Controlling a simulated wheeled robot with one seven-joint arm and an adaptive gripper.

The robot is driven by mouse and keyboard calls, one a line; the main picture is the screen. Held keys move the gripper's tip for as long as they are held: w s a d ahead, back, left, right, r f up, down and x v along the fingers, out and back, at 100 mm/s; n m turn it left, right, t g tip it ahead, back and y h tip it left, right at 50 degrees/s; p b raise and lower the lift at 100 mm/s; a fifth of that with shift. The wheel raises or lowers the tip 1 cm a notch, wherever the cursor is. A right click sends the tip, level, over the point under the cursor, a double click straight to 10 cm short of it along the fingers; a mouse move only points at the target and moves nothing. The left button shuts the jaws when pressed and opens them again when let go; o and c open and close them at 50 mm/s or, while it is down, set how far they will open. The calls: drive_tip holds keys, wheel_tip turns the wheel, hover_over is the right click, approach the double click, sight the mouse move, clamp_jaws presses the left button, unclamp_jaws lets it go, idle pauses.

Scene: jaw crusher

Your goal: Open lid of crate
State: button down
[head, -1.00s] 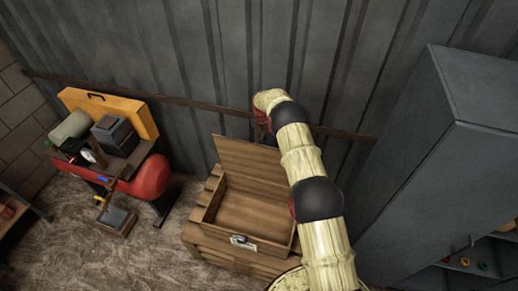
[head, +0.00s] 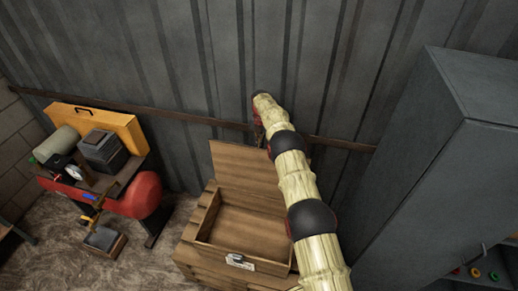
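The wooden crate (head: 205,240) stands against the metal wall, with a metal latch (head: 238,259) on its front. Its lid (head: 243,168) is raised, leaning back toward the wall, and the inside shows as bare wood. My arm reaches over the crate's right side from the lower right. My gripper, at the arm's far end, lies near the lid's upper right edge and is mostly hidden by the arm. I cannot see its fingers or whether it touches the lid.
A red compressor (head: 143,195) with a yellow case (head: 108,124) and tools on top stands left of the crate. A small box (head: 104,241) lies on the floor before it. A tall grey cabinet (head: 430,170) stands close on the right. Carpeted floor is free at front left.

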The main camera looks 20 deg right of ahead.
idle(0.3)
wheel_tip(320, 180, up, 22)
drive_tip(key=a+m+t+b, duration=0.1)
drive_tip(key=a+m+b, duration=0.1)
drive_tip(key=m, duration=0.2)
drive_tip(key=s+a+r+m+t+b, duration=0.1)
drive_tip(key=s+a+r+m+b, duration=0.2)
drive_tip(key=s+r, duration=0.35)
drive_tip(key=s+a+r+m+t, duration=0.1)
drive_tip(key=s+a+r+m, duration=0.1)
drive_tip(key=s+r+m, duration=0.4)
drive_tip(key=s+a+r+m+t+b, duration=0.1)
drive_tip(key=s+a+r+m+b, duration=0.3)
drive_tip(key=s, duration=0.9)
drive_tip(key=s+a+f+m+t+b, duration=0.1)
drive_tip(key=s+a+m, duration=0.3)
drive_tip(key=s, duration=1)
drive_tip(key=s+f+m+b, duration=0.1)
drive_tip(key=s+f+m, duration=0.3)
drive_tip(key=s, duration=0.3)
drive_tip(key=s+f+m+t+b, duration=0.1)
drive_tip(key=s+f+m, duration=0.2)
drive_tip(key=s+f, duration=0.3)
drive_tip(key=shift+s+f+m+t+h+b, duration=0.3)
drive_tip(key=shift+s+m+h+b, duration=0.1)
drive_tip(key=shift+s, duration=0.55)
